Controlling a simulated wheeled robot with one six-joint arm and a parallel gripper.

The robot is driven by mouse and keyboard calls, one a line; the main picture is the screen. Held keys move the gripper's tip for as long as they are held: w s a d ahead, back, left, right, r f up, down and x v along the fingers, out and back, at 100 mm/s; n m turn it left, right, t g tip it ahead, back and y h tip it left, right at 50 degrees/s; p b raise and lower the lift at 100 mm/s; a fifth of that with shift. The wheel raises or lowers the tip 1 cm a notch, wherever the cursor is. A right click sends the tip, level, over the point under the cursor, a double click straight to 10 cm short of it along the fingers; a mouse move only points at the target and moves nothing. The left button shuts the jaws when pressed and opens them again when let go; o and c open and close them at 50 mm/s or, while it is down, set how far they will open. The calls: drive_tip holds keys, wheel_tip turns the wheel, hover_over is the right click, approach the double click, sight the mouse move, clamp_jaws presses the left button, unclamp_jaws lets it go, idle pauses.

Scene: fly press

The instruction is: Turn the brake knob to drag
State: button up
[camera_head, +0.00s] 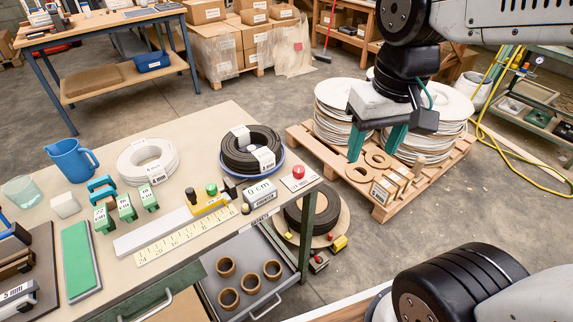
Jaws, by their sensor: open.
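My gripper (377,143) hangs at the upper right with its two green fingers apart and nothing between them. It is over the floor and pallet, right of the bench and clear of it. No part can be read for certain as the brake knob or its drag mark. A green-topped knob (212,188) and a black knob (191,195) stand by the yellow ruler on the bench. A red button (298,172) sits on a white plate at the bench's right corner. A black coil reel (311,214) lies low beside the bench, partly hidden by its leg.
The bench (218,122) holds a white coil (147,161), a black coil (251,148), a blue jug (72,160) and a counter box (259,194). A pallet (381,210) with white reels stands below my gripper. An open drawer (232,257) holds several brown rings.

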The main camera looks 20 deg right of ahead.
drive_tip(key=w+a+f+m, duration=0.1)
drive_tip(key=w+f, duration=0.2)
drive_tip(key=w, duration=0.4)
drive_tip(key=w+f, duration=0.3)
drive_tip(key=w, duration=0.4)
drive_tip(key=m+g, duration=0.1)
hover_over(299, 169)
wheel_tip(299, 169, down, 13)
drive_tip(key=shift+s+r, duration=0.15)
drive_tip(key=shift+r, duration=0.05)
drive_tip(key=shift+f, duration=0.35)
wheel_tip(299, 169, down, 8)
drive_tip(key=shift+r, duration=0.25)
drive_tip(key=c, duration=1)
